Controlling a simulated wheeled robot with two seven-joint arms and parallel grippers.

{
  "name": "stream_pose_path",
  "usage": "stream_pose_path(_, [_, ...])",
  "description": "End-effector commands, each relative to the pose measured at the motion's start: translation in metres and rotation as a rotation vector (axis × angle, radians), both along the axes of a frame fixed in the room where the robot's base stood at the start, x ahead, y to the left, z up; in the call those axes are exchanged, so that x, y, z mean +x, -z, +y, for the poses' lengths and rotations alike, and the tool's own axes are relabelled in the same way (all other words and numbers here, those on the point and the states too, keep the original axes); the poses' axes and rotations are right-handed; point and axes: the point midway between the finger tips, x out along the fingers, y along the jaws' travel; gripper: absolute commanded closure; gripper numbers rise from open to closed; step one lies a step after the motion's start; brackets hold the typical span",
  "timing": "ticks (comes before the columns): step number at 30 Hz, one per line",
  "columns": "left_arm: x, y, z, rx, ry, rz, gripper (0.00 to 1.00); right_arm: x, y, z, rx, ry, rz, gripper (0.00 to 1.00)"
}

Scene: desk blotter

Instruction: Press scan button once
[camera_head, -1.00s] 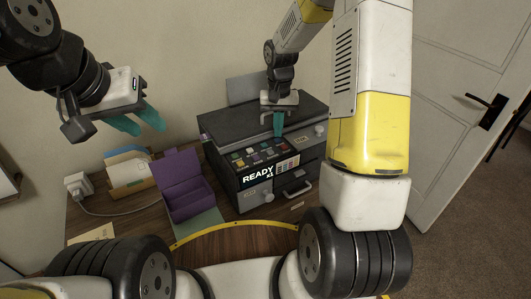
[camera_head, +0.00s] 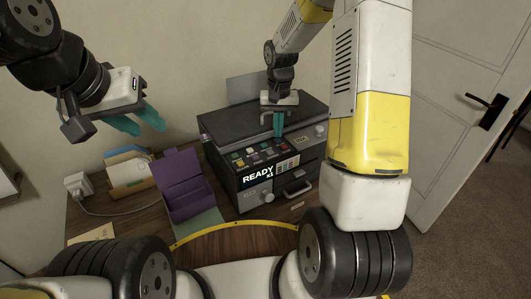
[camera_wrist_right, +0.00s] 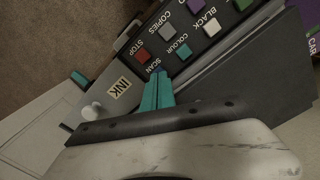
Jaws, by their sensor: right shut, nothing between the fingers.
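The dark printer (camera_head: 240,192) stands on the desk, with a sloped button panel and a display (camera_head: 257,178) reading READY. A sliver of a blue scan button shows there; the fingertips hide the rest. I cannot tell whether they touch it. My left gripper (camera_head: 140,124) is open and empty, in the air at the upper left.
Close to the fingertips are the red stop button (camera_wrist_right: 141,56), the teal colour button (camera_wrist_right: 184,51) and the grey copies button (camera_wrist_right: 166,32). A purple box (camera_head: 182,185), a folder holder (camera_head: 127,172) and a white plug (camera_head: 77,184) stand left of the printer.

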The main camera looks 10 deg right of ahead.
Motion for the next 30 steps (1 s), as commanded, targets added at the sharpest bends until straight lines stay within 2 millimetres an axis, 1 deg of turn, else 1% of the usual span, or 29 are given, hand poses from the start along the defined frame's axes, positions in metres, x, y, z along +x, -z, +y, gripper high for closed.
stream_pose_path(26, [0.0, 0.0, 0.0, 0.0, 0.0, 0.0, 0.64, 0.0, 0.018, 0.0, 0.0, -0.001, 0.0, 1.0])
stream_pose_path(30, [0.0, 0.0, 0.0, 0.0, 0.0, 0.0, 0.64, 0.0, 0.018, 0.0, 0.0, 0.0, 0.0, 1.0])
